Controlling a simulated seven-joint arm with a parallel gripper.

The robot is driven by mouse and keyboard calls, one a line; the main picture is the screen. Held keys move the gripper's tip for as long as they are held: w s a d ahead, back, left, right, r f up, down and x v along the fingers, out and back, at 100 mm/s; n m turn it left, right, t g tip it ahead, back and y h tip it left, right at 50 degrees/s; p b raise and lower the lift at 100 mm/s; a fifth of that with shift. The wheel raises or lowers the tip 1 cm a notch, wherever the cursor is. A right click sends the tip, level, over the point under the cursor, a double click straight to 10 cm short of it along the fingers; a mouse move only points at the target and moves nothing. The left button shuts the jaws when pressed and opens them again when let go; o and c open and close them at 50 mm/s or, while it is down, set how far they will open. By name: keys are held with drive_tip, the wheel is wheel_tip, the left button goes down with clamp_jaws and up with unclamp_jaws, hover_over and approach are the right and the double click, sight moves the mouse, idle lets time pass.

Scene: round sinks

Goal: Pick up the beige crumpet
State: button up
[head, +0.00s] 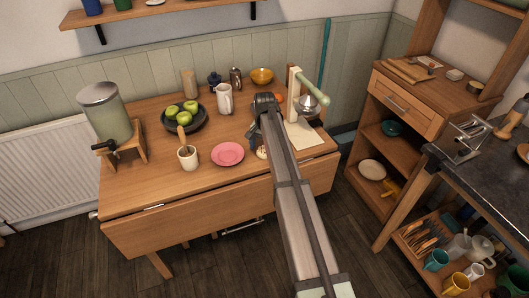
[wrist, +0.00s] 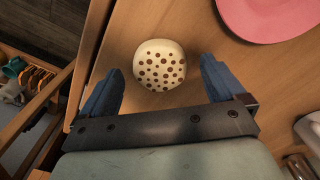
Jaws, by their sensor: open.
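The beige crumpet (wrist: 160,65) is round and pale with brown holes on top. It lies on the wooden table (wrist: 185,20). In the head view the crumpet (head: 261,153) shows only partly beside my arm, near the table's front edge. My gripper (wrist: 163,64) is open and empty. In the wrist view its two blue fingers stand apart on the left and right of the crumpet, with clear table between each finger and it. The height of the fingertips above the table is hard to tell. My arm mostly hides the gripper in the head view.
A pink plate (head: 227,154) lies left of the crumpet. A white cup with a wooden utensil (head: 188,158), a dark bowl of green apples (head: 184,117) and a white pitcher (head: 224,99) stand farther left. A lever press (head: 296,95) stands behind, to the right.

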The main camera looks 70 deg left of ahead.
drive_tip(key=shift+f, duration=0.25)
drive_tip(key=c, duration=1.1)
